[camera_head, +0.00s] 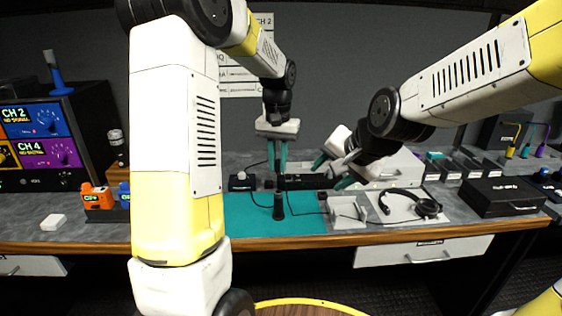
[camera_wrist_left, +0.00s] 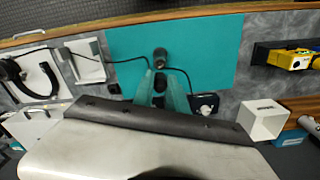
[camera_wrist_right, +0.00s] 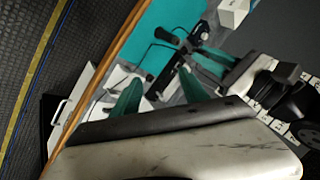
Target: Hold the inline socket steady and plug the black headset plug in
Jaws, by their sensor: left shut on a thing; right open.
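My left gripper (camera_head: 277,168) points down over the teal mat, its teal fingers shut on a slim dark thing that looks like the inline socket; the fingers hide most of it. A black cylinder (camera_head: 279,206) stands upright just below the fingertips; it also shows in the left wrist view (camera_wrist_left: 160,54). Thin black cables run to both sides of the fingertips. My right gripper (camera_head: 331,172) is open and empty, to the right of the left one, above the bench. The black headset (camera_head: 427,208) lies on a white sheet at the right. I cannot make out its plug clearly.
A white tray (camera_head: 347,222) sits between the teal mat (camera_head: 245,228) and the headset. A small black box (camera_head: 241,182) stands at the mat's back left. A black case (camera_head: 503,198) is at the far right. The mat's front is mostly clear.

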